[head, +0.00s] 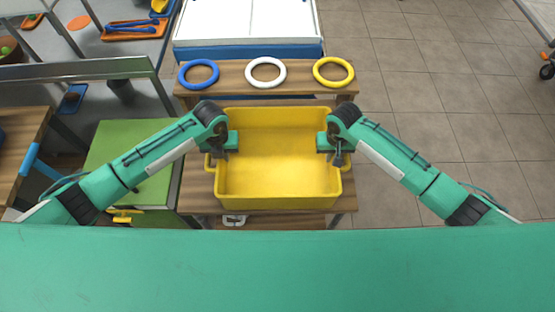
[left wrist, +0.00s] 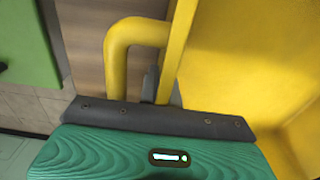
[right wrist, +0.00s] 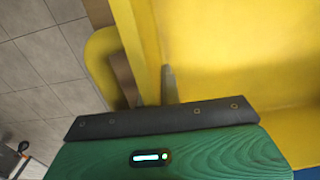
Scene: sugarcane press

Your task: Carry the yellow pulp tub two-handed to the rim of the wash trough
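The yellow pulp tub (head: 280,160) sits level on a wooden bench (head: 290,223) in the middle of the head view, and looks empty. My left gripper (head: 221,153) is at the tub's left side and my right gripper (head: 338,155) at its right side. In the left wrist view a grey finger (left wrist: 150,85) lies against the tub wall, beside a looped yellow handle (left wrist: 118,55). In the right wrist view a finger (right wrist: 169,84) lies along the wall's inner side. Both grippers look closed on the wall; their other fingers are hidden. A white, blue-fronted trough-like unit (head: 248,48) stands beyond.
A wooden shelf between tub and white unit carries a blue ring (head: 199,85), a white ring (head: 249,73) and a yellow ring (head: 350,72). A green cabinet (head: 120,150) stands left of the bench. Tiled floor (head: 430,90) on the right is clear.

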